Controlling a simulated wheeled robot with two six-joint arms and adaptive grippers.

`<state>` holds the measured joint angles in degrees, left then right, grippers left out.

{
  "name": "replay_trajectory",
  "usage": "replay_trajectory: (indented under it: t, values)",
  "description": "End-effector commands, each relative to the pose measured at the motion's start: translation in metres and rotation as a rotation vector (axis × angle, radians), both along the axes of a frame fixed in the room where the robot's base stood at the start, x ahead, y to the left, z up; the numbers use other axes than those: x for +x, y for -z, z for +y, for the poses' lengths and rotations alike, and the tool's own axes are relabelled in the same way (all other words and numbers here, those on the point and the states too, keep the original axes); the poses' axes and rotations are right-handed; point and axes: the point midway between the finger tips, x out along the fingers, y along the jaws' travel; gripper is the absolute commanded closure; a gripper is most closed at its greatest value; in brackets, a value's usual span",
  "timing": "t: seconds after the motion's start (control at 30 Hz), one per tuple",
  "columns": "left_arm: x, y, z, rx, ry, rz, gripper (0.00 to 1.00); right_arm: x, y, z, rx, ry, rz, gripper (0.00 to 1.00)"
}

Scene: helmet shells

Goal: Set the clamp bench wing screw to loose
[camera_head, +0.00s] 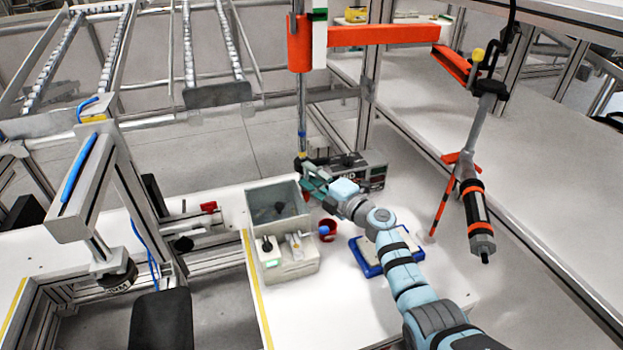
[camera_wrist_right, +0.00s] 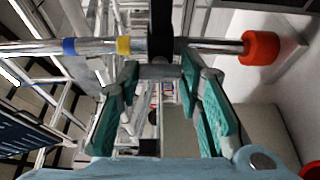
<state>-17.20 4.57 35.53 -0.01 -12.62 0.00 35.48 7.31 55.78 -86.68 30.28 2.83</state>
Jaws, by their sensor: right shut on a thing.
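A steel post (camera_head: 301,110) stands at the back of the white table, with blue and yellow bands near a dark collar (camera_head: 302,163). In the right wrist view the post (camera_wrist_right: 205,46) runs across the top, and the black collar (camera_wrist_right: 161,38) sits on it. My right gripper (camera_head: 309,182) is at the collar; in the wrist view its teal fingers (camera_wrist_right: 158,78) close on a small grey part (camera_wrist_right: 158,70) just in front of the collar. This part appears to be the wing screw. Its loose or tight setting cannot be told. My left gripper is not in view.
A grey bin (camera_head: 280,200), a red cup (camera_head: 329,229) and a blue-rimmed tray (camera_head: 366,267) stand near my right arm. A dark device (camera_head: 365,172) is behind it. A metal frame (camera_head: 95,185) stands at left.

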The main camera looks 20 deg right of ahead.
Motion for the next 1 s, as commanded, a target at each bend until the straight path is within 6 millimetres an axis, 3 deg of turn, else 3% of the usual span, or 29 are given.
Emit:
replay_trajectory:
  t: [0.47,0.5,0.6,1.0]
  values:
    - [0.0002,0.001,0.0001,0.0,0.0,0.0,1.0,-0.0004,0.0012,0.0001,0.019,0.0,0.004,0.95]
    - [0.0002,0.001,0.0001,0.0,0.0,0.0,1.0,-0.0004,0.0012,0.0001,0.019,0.0,0.004,0.66]
    - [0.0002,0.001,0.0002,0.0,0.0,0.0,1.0,-0.0003,0.0011,0.0002,0.019,0.0,0.004,0.5]
    - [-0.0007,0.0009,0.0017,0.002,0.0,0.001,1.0,-0.0049,0.0007,-0.0026,0.017,0.0,0.002,0.47]
